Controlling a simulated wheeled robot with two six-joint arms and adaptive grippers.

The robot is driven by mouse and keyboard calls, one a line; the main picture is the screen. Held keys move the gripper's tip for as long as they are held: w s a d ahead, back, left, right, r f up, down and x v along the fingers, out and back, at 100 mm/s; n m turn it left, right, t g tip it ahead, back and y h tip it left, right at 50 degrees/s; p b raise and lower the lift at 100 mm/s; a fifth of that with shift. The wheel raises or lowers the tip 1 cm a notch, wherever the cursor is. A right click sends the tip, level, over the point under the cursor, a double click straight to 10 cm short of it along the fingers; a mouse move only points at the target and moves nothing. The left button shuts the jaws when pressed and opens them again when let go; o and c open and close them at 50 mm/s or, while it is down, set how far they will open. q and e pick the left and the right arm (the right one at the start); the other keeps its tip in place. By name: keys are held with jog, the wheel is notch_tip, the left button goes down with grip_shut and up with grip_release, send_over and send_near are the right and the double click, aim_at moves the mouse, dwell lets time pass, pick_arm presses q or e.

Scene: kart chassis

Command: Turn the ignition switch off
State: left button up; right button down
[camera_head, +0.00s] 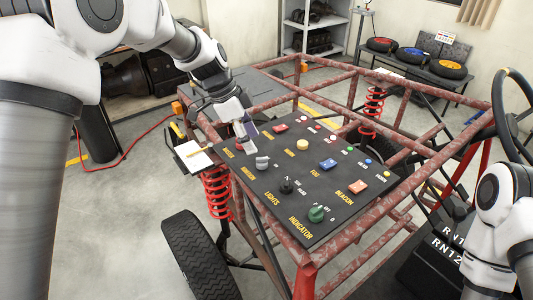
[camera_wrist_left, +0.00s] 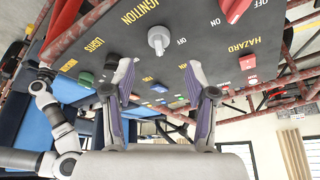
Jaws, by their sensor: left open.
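The ignition switch is a grey rotary knob (camera_head: 263,162) on the dark control panel (camera_head: 330,205). My left gripper (camera_head: 245,134) is over the panel's far left part, above and behind the knob in the head view. In the wrist view its two fingers (camera_wrist_left: 160,78) are spread apart with nothing between them, and the knob appears beyond the gap, apart from them. My right gripper's fingers are not seen.
Near the knob are a black lights knob (camera_head: 286,187), a green indicator knob (camera_head: 316,213) and a red hazard switch (camera_head: 280,128). Red frame tubes (camera_head: 350,240) surround the panel. The steering wheel (camera_head: 514,100) is at right.

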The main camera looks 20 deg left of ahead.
aim_at(258, 158)
pick_arm(q)
jog(key=f, duration=0.1)
jog(key=f+p, duration=0.1)
jog(key=shift+s+d+f, duration=0.2)
jog(key=shift+f, duration=0.2)
jog(key=x, duration=0.4)
jog(key=shift+w+d+p, duration=0.2)
jog(key=shift+w+p, duration=0.1)
jog(key=shift+s+a+r, duration=0.15)
jog(key=shift+s, duration=0.05)
jog(key=shift+c, duration=1)
grip_shut()
